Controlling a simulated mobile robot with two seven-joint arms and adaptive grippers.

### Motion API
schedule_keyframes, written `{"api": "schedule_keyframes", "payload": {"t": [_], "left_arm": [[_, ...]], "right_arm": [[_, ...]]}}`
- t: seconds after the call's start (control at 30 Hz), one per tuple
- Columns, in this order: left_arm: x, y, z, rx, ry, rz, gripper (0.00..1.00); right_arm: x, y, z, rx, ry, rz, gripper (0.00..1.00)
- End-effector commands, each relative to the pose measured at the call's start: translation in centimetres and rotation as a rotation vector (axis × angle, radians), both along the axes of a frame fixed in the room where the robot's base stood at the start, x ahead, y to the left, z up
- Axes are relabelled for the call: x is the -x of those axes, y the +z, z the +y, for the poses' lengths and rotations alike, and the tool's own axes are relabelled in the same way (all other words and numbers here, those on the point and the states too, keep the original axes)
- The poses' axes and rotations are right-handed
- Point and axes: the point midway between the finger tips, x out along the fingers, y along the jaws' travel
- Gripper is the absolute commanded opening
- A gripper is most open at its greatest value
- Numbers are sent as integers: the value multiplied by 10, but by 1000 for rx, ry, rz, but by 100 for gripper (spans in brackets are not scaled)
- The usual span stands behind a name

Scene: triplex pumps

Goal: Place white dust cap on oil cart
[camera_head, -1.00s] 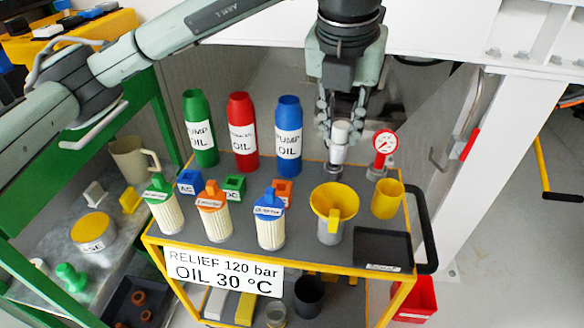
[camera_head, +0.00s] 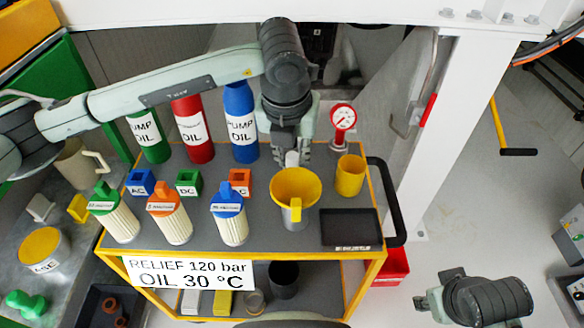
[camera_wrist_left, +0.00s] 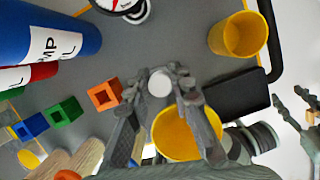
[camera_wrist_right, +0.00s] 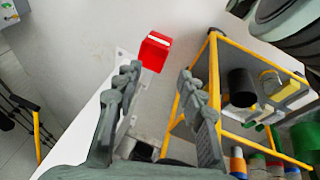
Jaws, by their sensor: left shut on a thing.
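The oil cart (camera_head: 275,240) has a grey top and a yellow frame. My left gripper (camera_head: 291,148) is over its back middle, just behind the yellow funnel and left of the pressure gauge. It is shut on the white dust cap (camera_head: 291,158), a small white cylinder. Whether the cap touches the cart top is hard to tell. My right gripper (camera_wrist_right: 160,78) is open and empty, off to the right of the cart.
The yellow funnel (camera_head: 296,185), yellow cup (camera_head: 350,176) and red-ringed gauge (camera_head: 343,118) stand close to the left gripper. Oil bottles (camera_head: 240,122) line the back. Filters (camera_head: 229,220) stand at the front. A black tray (camera_head: 350,227) fills the right corner.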

Motion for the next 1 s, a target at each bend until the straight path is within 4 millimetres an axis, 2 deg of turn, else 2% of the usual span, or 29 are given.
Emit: {"api": "schedule_keyframes", "payload": {"t": [0.33, 0.7, 0.73, 0.87, 1.0], "left_arm": [[0, -38, 0, 0, -1, 0, 0], [0, -40, 0, 0, 0, -1, 0], [0, -40, 0, 0, 0, 0, 25], [0, -40, 0, 0, 0, 0, 41], [0, -40, 0, 0, 0, 0, 42]], "right_arm": [[0, -1, 0, -1, 0, 2, 40], [-6, 0, 3, -7, 7, -20, 40], [-5, 1, 3, -6, 7, -19, 40], [-5, 0, 3, -5, 6, -17, 40], [-4, 0, 2, -5, 6, -16, 40]]}}
